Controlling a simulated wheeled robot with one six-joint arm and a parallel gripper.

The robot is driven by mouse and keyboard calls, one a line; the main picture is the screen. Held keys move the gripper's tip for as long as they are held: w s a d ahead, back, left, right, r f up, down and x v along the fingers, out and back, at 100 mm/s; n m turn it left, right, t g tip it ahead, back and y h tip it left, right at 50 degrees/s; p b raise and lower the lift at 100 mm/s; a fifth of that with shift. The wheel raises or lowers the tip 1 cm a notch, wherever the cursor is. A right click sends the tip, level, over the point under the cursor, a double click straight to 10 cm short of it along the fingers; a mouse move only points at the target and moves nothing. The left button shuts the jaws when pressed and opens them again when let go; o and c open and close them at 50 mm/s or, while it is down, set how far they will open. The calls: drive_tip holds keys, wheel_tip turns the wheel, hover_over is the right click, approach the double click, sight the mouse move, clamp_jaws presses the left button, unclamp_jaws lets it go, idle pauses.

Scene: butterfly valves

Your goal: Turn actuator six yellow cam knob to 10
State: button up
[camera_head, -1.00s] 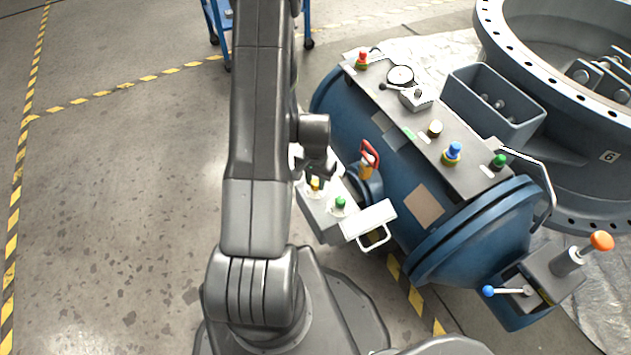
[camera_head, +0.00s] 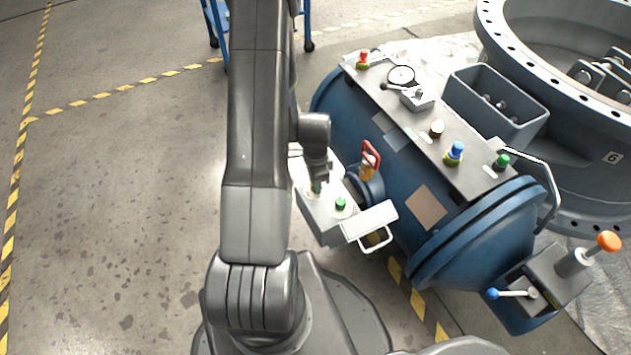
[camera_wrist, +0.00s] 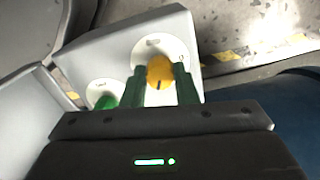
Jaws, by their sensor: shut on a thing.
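The yellow cam knob (camera_wrist: 160,72) sits on a round white dial on a light grey box, and a dark pointer line shows on its face. My gripper (camera_wrist: 160,86) has its two green fingers on either side of the knob, shut on it. The dial marks are too small to read. In the head view my gripper (camera_head: 316,187) reaches down to the box (camera_head: 322,218) and hides most of the yellow knob. A green knob (camera_head: 340,203) stands beside it on the same box; it also shows in the wrist view (camera_wrist: 105,101).
A blue cylinder actuator (camera_head: 470,250) lies right of the box. A red-handled valve (camera_head: 369,160) stands close to my gripper. A white bracket (camera_head: 370,220) with a handle is at the box's near end. Open floor lies to the left.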

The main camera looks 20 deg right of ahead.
drive_tip(key=shift+m, duration=0.4)
drive_tip(key=o, duration=1)
wheel_tip(320, 180, up, 14)
drive_tip(key=p, duration=0.4)
wheel_tip(320, 180, down, 14)
drive_tip(key=b, duration=0.4)
drive_tip(key=shift+r, duration=0.1)
